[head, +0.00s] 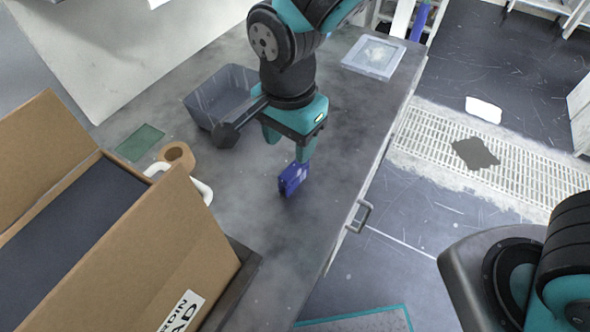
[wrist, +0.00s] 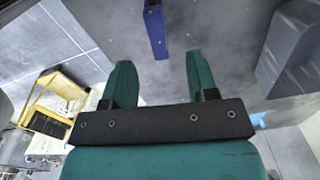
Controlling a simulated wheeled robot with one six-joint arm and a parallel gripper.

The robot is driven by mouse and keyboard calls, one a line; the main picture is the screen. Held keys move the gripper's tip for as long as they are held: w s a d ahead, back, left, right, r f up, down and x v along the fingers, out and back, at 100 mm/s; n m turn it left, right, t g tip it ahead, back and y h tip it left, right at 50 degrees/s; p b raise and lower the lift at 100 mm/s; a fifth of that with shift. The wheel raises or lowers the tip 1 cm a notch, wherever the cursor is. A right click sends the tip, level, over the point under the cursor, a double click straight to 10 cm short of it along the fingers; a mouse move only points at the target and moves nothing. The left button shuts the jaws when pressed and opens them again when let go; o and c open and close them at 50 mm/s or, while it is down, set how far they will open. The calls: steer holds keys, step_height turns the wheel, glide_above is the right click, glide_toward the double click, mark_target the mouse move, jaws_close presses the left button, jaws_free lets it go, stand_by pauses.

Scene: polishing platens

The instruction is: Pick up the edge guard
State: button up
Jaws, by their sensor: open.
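The edge guard appears to be the small blue piece with a pale mark (head: 293,179), standing on the grey bench top below my gripper in the head view. In the wrist view the blue edge guard (wrist: 155,30) is at the top middle, beyond the fingertips and between their lines, slightly left of centre. My gripper (head: 287,148) is open, with its teal fingers pointing down just above the edge guard. In the wrist view my gripper (wrist: 160,66) has its fingers wide apart with nothing between them. Whether a finger touches the guard cannot be told.
A grey bin (head: 222,94) stands behind and left of my gripper. A cardboard box (head: 140,262), a tape roll (head: 178,155) and a green pad (head: 139,142) are to the left. A pale framed plate (head: 374,57) lies at the back right. The bench right of the guard is clear.

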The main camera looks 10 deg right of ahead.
mark_target(294, 167)
step_height(294, 167, down, 4)
steer(key=shift+f, duration=0.25)
steer(key=f, duration=0.5)
steer(key=shift+d+f+p, duration=0.1)
steer(key=shift+d+p, duration=0.2)
steer(key=shift+p, duration=0.1)
steer(key=shift+c, duration=0.2)
steer(key=c, duration=0.9)
